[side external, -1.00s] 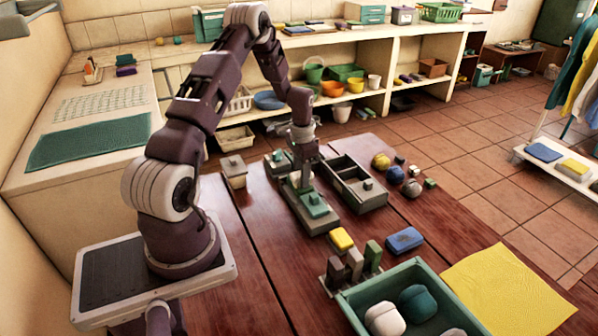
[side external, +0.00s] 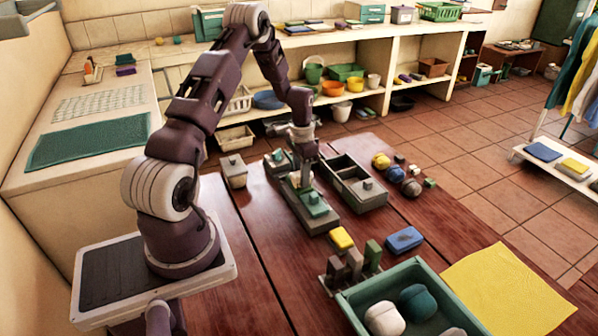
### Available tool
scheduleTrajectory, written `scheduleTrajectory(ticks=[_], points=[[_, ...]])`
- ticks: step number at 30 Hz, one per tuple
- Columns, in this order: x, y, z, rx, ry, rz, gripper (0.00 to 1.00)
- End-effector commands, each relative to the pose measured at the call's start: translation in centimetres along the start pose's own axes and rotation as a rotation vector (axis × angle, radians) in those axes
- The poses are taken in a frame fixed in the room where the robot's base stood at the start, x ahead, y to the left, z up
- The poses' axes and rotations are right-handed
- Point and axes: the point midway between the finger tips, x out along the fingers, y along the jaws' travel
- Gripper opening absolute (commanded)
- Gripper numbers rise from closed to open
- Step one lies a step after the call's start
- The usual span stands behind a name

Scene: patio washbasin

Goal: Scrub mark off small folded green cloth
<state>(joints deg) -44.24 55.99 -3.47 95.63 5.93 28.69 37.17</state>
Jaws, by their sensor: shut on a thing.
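A small folded green cloth (side external: 316,206) lies on a long grey-green tray (side external: 318,227) on the wooden table. My gripper (side external: 306,181) points down over the tray, close to the cloth's far edge. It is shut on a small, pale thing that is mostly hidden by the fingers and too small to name. I cannot tell whether that thing touches the cloth. A mark on the cloth cannot be made out in this view.
A divided grey box (side external: 372,196) stands close on the right of the tray. A lidded box (side external: 233,171) is on the left. A yellow block (side external: 341,238), upright blocks and a green bin (side external: 410,269) are nearer. Bare table lies left of the tray.

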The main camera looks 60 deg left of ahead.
Motion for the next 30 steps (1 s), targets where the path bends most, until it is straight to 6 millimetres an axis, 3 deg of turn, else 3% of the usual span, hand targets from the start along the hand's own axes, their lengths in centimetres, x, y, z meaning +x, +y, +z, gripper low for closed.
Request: scheduleTrajectory(ticks=[13, 26, 30], points=[[0.0, -3.0, 0.0, -0.001, 0.002, -0.001, 0.0], [-0.1, -0.1, 0.0, 0.001, 0.0, 0.0, 0.0], [-0.1, -0.2, -0.1, -0.001, 0.002, -0.001, 0.0]])
